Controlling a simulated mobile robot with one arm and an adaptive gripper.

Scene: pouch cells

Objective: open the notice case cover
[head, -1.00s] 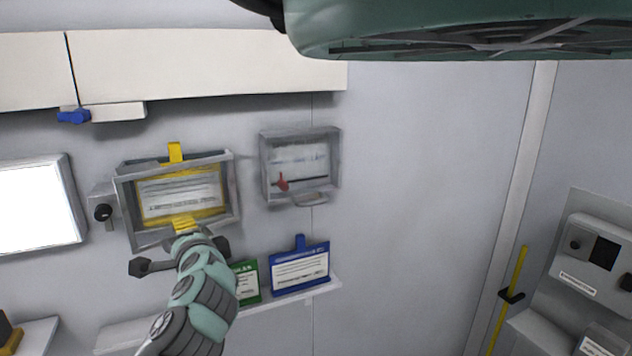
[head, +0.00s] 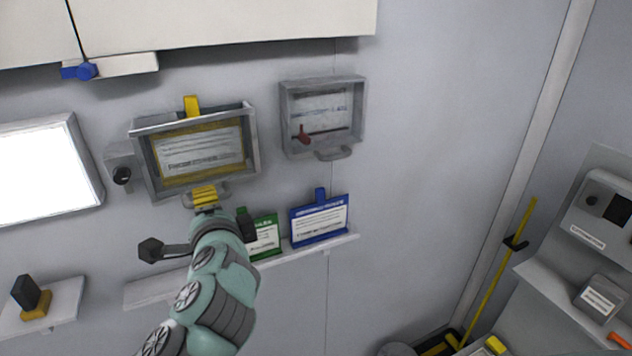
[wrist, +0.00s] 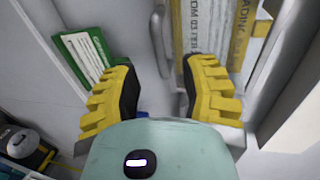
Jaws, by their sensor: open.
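The notice case (head: 253,150) is a grey frame on the wall holding a yellow-bordered notice (head: 198,150). A grey handle (head: 222,187) sits at its lower edge. My gripper (head: 205,196) is at this lower edge, its yellow finger pads in front of the handle. In the wrist view my gripper (wrist: 160,88) is open, with the handle (wrist: 159,45) just ahead, in line with the gap between the fingers. The notice (wrist: 208,30) shows beyond the right finger. I cannot tell whether a finger touches the handle or whether the cover stands slightly off the case.
A second grey case (head: 360,110) with a red item inside hangs to the right. Below, a shelf (head: 150,291) carries a green sign (head: 264,238) and a blue sign (head: 320,222), close to my wrist. A black knob (head: 122,175) is left of the case.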

